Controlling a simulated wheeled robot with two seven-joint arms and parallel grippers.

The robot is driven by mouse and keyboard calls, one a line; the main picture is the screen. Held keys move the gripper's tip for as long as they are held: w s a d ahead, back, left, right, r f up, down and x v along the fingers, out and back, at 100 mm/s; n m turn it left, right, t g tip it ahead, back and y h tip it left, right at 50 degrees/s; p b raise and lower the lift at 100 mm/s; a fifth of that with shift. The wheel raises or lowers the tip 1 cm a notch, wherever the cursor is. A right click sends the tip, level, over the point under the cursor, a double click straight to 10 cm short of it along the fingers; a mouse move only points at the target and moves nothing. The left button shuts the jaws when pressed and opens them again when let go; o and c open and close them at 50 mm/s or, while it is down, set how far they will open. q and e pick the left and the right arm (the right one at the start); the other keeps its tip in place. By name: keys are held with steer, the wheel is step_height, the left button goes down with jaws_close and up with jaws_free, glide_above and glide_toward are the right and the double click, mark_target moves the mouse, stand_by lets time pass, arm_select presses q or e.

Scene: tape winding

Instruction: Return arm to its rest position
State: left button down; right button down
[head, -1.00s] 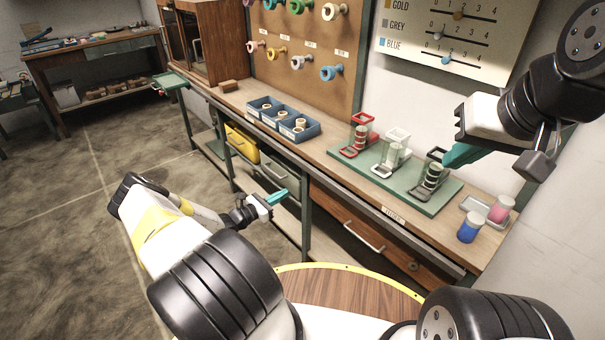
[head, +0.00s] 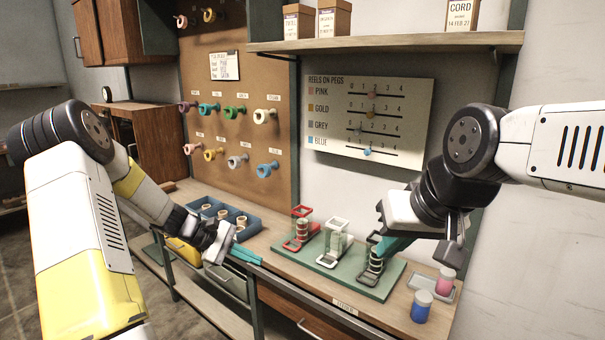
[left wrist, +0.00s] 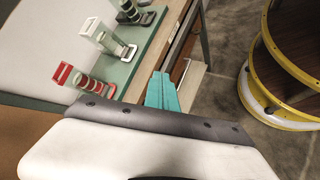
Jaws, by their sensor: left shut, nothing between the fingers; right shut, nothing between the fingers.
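My left gripper (head: 246,256) has teal fingers, shut and empty, at the front edge of the workbench beside the blue bin. In the left wrist view its teal fingers (left wrist: 162,92) are together near the bench edge. My right gripper (head: 392,247) is shut with nothing held, close above the black winding stand (head: 375,262); whether it touches the stand I cannot tell. The red stand (head: 300,230) and the white stand (head: 334,245) are beside it on the green board (head: 345,275). All three stands carry stacked reels.
A blue divided bin (head: 225,215) with pale reels stands on the bench. A blue jar (head: 421,307) and a pink jar (head: 446,281) are at the bench's right end. Behind are a pegboard (head: 235,110) with coloured reels, a chart (head: 370,115) and a shelf (head: 390,42).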

arm_select(q)
steer(key=s+d+r+m+y, duration=0.2)
steer(key=s+r+m+y, duration=0.45)
steer(key=s+r, duration=0.8)
steer(key=s+a+r+m+t+y, duration=0.2)
steer(key=s+r+m+t, duration=0.2)
steer(key=s+r, duration=0.4)
steer(key=s+m, duration=0.1)
steer(key=s, duration=0.2)
steer(key=shift+s, duration=0.1)
stand_by(0.5)
